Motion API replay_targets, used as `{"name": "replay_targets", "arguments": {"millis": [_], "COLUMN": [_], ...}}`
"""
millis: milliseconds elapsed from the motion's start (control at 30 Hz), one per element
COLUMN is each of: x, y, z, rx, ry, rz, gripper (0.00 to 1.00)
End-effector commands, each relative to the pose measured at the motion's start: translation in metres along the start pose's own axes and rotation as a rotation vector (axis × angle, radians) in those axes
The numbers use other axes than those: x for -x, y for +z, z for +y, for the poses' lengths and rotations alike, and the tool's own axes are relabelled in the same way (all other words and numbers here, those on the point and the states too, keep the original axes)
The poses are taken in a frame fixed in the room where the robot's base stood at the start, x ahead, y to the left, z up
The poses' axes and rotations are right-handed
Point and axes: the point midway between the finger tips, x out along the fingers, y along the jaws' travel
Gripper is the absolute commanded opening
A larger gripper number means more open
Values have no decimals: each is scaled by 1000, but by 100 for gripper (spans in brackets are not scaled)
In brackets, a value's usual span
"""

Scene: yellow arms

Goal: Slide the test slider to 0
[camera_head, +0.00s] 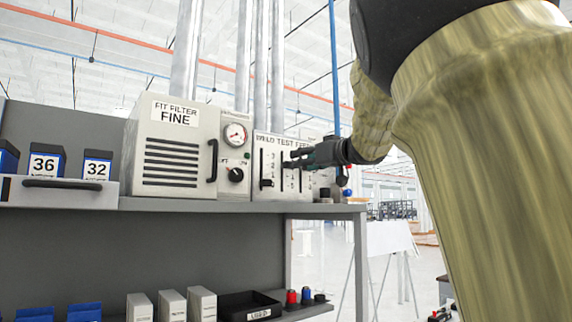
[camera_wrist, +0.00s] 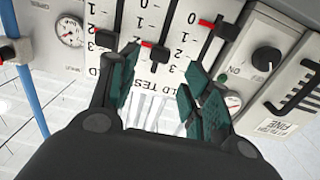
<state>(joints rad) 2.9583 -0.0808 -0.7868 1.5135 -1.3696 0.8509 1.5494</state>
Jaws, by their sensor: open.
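The weld test feed panel (camera_head: 273,153) is a light box on the shelf with vertical sliders and number scales. In the wrist view three black knobs with red pointers show, seen upside down. The middle knob (camera_wrist: 158,55), under the word TEST, appears between my open fingers. It stands away from the scale's end, but I cannot read its exact number. The outer knobs (camera_wrist: 105,38) and (camera_wrist: 226,28) lie on either side. My gripper (camera_head: 298,160) is open in front of the panel, and its fingertips show in the wrist view (camera_wrist: 160,78). Contact with the knob cannot be told.
A grey shelf (camera_head: 180,204) runs beneath. Bins and boxes sit on the lower shelf.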

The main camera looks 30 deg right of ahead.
Motion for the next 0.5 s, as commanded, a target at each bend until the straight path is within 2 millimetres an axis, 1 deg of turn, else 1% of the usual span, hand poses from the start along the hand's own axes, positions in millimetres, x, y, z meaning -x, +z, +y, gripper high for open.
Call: {"name": "replay_targets", "arguments": {"millis": [100, 300, 500], "x": [-21, -53, -76], "y": [-1, -2, -1], "z": [1, -1, -2], "rx": [0, 1, 2], "ry": [1, -1, -2], "rz": [-3, -2, -2], "gripper": [48, 48, 48]}}
